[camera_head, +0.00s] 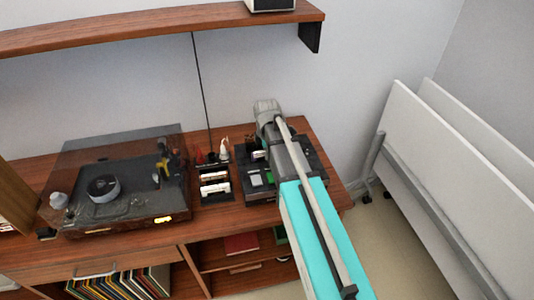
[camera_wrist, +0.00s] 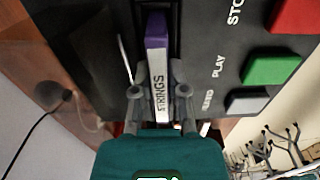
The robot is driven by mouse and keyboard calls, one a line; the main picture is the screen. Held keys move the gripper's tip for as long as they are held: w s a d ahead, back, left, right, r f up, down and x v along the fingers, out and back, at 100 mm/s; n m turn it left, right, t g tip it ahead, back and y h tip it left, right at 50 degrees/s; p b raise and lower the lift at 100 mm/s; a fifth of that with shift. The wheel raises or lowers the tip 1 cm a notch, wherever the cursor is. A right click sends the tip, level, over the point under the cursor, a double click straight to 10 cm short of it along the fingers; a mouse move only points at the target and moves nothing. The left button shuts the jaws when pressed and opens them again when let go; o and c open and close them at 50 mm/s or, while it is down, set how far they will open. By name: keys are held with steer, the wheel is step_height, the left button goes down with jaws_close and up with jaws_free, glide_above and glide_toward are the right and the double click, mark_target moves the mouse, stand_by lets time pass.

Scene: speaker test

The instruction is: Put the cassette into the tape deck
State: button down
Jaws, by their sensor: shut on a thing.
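The cassette (camera_wrist: 156,52) is held on edge in the wrist view, with a purple end and a white label reading STRINGS. My gripper (camera_wrist: 164,72) is shut on it, one finger on each side. The cassette lies over a dark slot in the black tape deck (camera_wrist: 215,35); I cannot tell how deep it sits. The deck's green PLAY button and a red button show to the right. In the head view the tape deck (camera_head: 318,165) stands at the right end of the wooden cabinet.
A rack with white cassettes (camera_head: 214,187) stands just left of the deck. A turntable with a dark lid (camera_head: 120,205) is farther left. A wooden shelf (camera_head: 150,29) hangs above. White folded panels (camera_head: 440,150) stand on the right. A cable (camera_head: 201,90) runs down the wall.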

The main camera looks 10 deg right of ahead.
steer(key=c, duration=0.6)
jaws_free()
steer(key=shift+o, duration=0.3)
steer(key=o, duration=0.3)
steer(key=shift+o, duration=0.2)
steer(key=shift+r+p, duration=2.55)
steer(key=shift+p, duration=0.05)
steer(key=shift+s, duration=0.15)
